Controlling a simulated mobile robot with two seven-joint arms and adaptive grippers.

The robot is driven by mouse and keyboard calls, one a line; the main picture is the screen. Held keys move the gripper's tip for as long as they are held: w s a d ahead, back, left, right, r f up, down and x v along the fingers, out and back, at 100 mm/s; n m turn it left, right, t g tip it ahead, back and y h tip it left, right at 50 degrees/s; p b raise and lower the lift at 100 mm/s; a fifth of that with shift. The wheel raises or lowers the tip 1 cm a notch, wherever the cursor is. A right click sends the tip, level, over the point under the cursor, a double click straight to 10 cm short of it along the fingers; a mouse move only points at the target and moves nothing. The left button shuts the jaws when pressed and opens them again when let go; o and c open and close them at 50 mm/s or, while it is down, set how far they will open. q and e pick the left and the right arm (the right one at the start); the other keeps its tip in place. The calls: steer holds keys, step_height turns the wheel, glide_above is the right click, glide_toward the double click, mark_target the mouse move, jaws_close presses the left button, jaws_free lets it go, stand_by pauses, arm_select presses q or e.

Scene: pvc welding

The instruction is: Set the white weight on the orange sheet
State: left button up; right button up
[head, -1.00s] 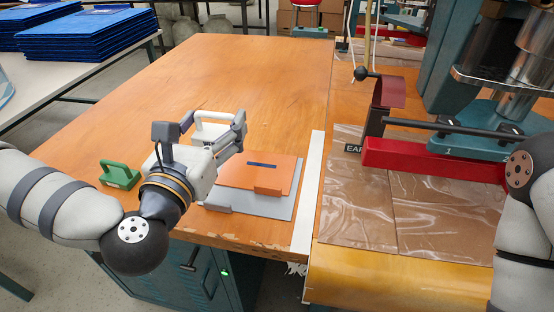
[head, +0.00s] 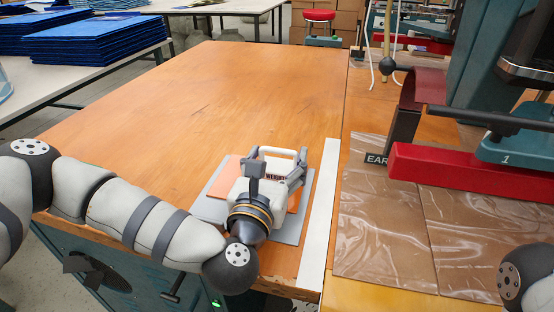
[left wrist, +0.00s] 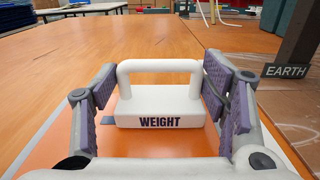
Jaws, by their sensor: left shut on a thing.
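The white weight (left wrist: 160,112), a block with a loop handle and the word WEIGHT, is between the two fingers of my left gripper (left wrist: 158,100), which is shut on it. In the head view the weight (head: 277,153) shows just past my left gripper (head: 276,168), upright, over the orange sheet (head: 227,172). The orange sheet also shows below the weight in the left wrist view (left wrist: 60,150). I cannot tell whether the weight touches it. The orange sheet lies on a grey sheet (head: 208,208). My right gripper is out of view.
A white strip (head: 320,215) runs along the right of the sheets. Beyond it are clear plastic sheets (head: 385,235), a red bar (head: 465,172) and a press (head: 520,140). The wooden table (head: 210,100) is clear behind the weight.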

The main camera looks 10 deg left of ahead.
arm_select(q)
steer(key=shift+r, duration=0.2)
steer(key=shift+f, duration=0.1)
steer(key=shift+f, duration=0.3)
steer(key=o, duration=1.9)
steer(key=shift+c, duration=0.2)
steer(key=shift+r, duration=0.1)
steer(key=shift+r, duration=0.4)
steer(key=s, duration=1.2)
steer(key=shift+a+f, duration=0.2)
steer(key=shift+s+f, duration=0.1)
